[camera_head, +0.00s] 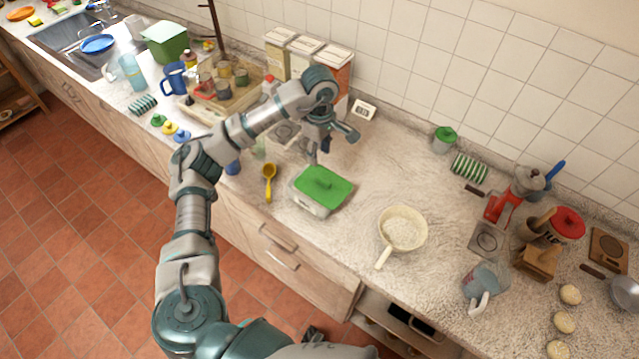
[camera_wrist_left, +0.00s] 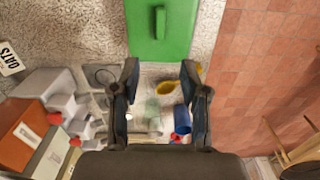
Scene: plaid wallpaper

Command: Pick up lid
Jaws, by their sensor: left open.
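The green lid (camera_head: 322,186) lies on a pale rectangular container (camera_head: 308,204) near the counter's front edge. It has a raised green handle bar on top. In the left wrist view the green lid (camera_wrist_left: 178,38) fills the top middle, with its handle bar pointing toward the gripper. My left gripper (camera_head: 329,147) is open and empty, above the counter and just behind the lid, apart from it. In the left wrist view its two fingers (camera_wrist_left: 160,72) are spread wide, with the lid beyond the tips. My right gripper is not in view.
A yellow ladle (camera_head: 269,180) lies left of the container. A cream pan (camera_head: 401,230) stands to its right. Boxes (camera_head: 300,58) and a wooden tray (camera_head: 236,104) stand behind my left arm. The counter right of the gripper, behind the pan, is clear.

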